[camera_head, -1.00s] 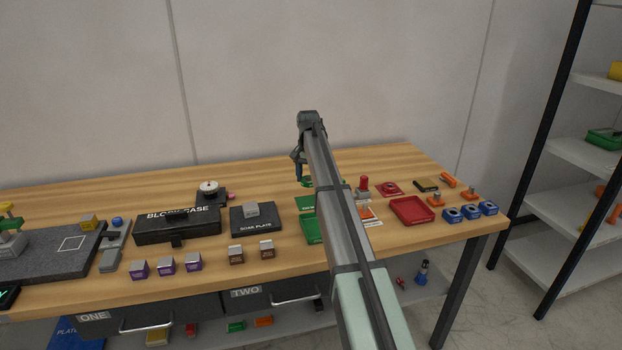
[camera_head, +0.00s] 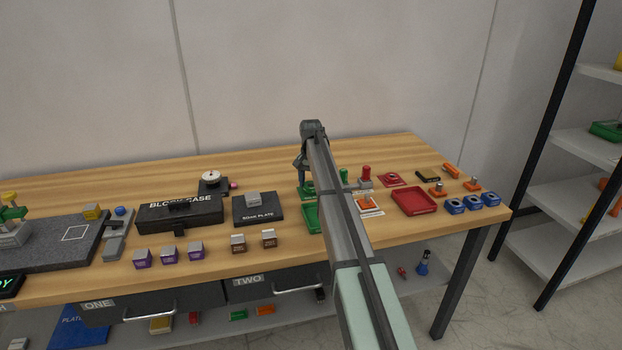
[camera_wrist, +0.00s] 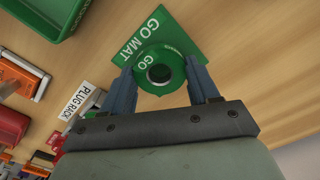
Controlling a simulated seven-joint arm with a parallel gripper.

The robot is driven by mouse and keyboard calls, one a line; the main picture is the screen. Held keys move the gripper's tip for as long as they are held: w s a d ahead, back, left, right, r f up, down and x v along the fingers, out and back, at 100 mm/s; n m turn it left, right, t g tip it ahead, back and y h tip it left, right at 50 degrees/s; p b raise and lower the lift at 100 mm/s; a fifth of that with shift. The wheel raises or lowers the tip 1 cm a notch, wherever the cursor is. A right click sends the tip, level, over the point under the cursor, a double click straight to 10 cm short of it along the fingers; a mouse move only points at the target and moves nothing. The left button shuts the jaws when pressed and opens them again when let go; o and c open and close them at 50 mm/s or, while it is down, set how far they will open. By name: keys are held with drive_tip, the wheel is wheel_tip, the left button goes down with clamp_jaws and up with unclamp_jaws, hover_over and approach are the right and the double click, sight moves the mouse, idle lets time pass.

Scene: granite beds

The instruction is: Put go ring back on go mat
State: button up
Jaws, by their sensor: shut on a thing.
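The go ring (camera_wrist: 142,64) is a green ring marked GO with a dark centre. It is between the two fingers of my gripper (camera_wrist: 160,84), which is shut on it. The go mat (camera_wrist: 178,30) is a flat green square with white lettering, under the ring in the wrist view. The ring overlaps the mat's near part, and the GO MAT lettering shows beside it. I cannot tell whether the ring touches the mat. In the head view my gripper (camera_head: 302,178) points down at the mat (camera_head: 306,193), and the ring is hard to make out there.
A green tray (camera_head: 311,217) lies just in front of the mat, partly behind my arm. A plug rack label (camera_wrist: 77,101) shows in the wrist view. A red tray (camera_head: 413,201) and a red mat (camera_head: 391,180) are to the right. Bare wood lies behind the mat.

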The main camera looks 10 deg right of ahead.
drive_tip(key=shift+f, duration=0.65)
idle(0.5)
drive_tip(key=o, duration=1.3)
